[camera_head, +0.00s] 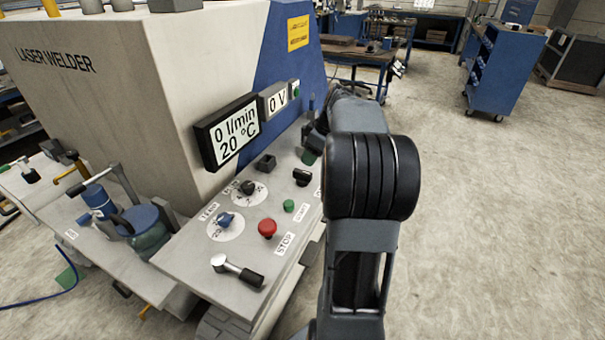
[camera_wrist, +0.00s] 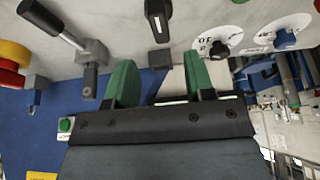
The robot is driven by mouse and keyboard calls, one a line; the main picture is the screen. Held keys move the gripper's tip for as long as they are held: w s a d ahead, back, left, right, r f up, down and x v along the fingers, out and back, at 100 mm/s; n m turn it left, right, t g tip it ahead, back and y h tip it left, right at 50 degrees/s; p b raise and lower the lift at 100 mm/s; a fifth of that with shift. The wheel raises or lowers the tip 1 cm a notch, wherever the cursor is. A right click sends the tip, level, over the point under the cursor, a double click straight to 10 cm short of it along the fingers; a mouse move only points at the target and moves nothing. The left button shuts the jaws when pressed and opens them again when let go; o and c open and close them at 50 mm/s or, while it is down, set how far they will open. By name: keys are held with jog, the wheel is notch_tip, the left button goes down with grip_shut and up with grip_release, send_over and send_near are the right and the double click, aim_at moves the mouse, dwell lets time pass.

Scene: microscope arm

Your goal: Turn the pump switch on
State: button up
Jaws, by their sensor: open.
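The sloping control panel (camera_head: 185,262) of the laser welder fills the middle of the head view. No label reading pump is legible. A black switch (camera_head: 302,176) sits on the panel near my gripper (camera_head: 311,150), which is mostly hidden behind my arm. In the wrist view, my gripper (camera_wrist: 158,82) has its two green fingers apart with nothing between them. A black switch with a white bar (camera_wrist: 158,18) shows just beyond the gap between the fingers. I cannot tell whether it is the same switch.
Nearby are a red STOP button (camera_head: 267,228), a green button (camera_head: 289,206), a blue knob (camera_head: 225,219), a black knob (camera_head: 247,187) and a lever (camera_head: 238,270). The display (camera_head: 227,130) reads 0 l/min and 20 °C. Open floor (camera_head: 480,220) lies to the right.

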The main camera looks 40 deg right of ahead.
aim_at(302, 172)
jog(key=x, duration=0.8)
jog(key=shift+w+f, duration=0.1)
jog(key=shift+f, duration=0.15)
jog(key=shift+c, duration=0.3)
grip_shut()
